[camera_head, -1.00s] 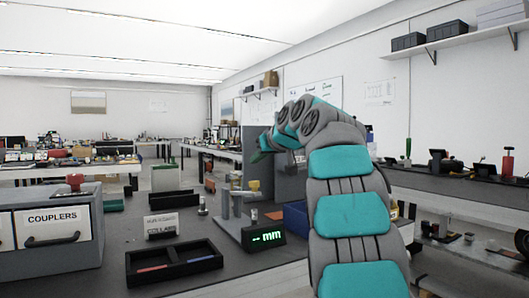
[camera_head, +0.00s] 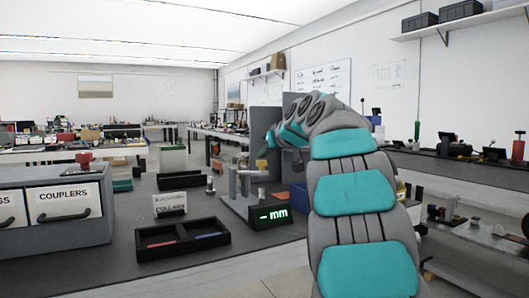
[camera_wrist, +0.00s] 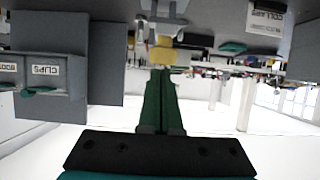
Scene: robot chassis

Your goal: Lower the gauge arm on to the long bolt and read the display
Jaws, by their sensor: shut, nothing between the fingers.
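The gauge stand (camera_head: 236,204) is on the dark bench, with a grey upright and a side arm (camera_head: 254,172) near the top. Its display (camera_head: 271,215) shows a green dash and "mm". A thinner upright piece (camera_head: 245,184) stands by the column; I cannot tell if it is the long bolt. My gripper (camera_head: 264,152) is just above and behind the gauge arm, partly hidden by my wrist. In the wrist view my green fingers (camera_wrist: 160,95) are together and empty. A yellow part (camera_wrist: 164,42) shows beyond their tips; contact is not visible.
A black divided tray (camera_head: 183,240) lies at front left, beside a label card (camera_head: 169,205) and a small upright metal piece (camera_head: 210,186). A drawer cabinet marked COUPLERS (camera_head: 95,235) stands at far left. A blue bin (camera_head: 298,195) is close right of the gauge.

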